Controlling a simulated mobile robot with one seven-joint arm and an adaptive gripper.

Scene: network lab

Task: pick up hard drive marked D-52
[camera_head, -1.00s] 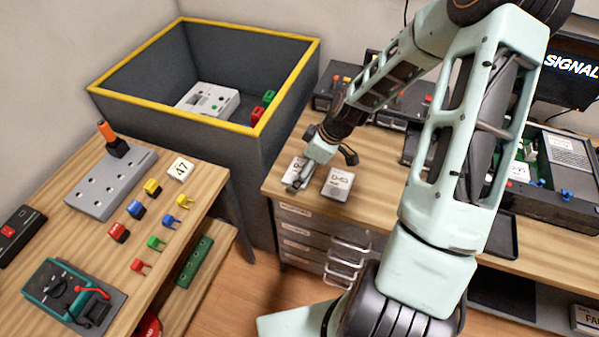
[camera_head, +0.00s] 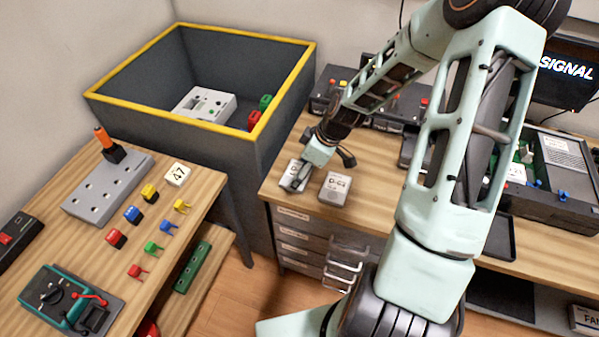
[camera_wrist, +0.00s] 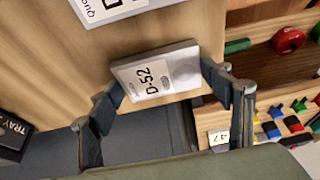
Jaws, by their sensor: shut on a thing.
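The hard drive marked D-52 (camera_wrist: 158,76) is a flat grey-white box between the two fingers of my gripper (camera_wrist: 166,84) in the wrist view. The fingers are shut on its two ends, and its label faces the camera. In the head view my gripper (camera_head: 299,180) is over this drive (camera_head: 289,170) at the left end of the wooden workbench, partly hiding it. I cannot tell whether it is clear of the bench top. A second, similar drive (camera_head: 335,187) lies just to the right, apart from it; it also shows at the top of the wrist view (camera_wrist: 118,10).
A deep grey bin (camera_head: 215,139) with a yellow rim stands behind to the left, holding a white device. A left table (camera_head: 205,190) carries small coloured blocks and a number 47 card (camera_head: 177,174). Dark equipment stands at the workbench's back; drawers (camera_head: 318,251) are below its front edge.

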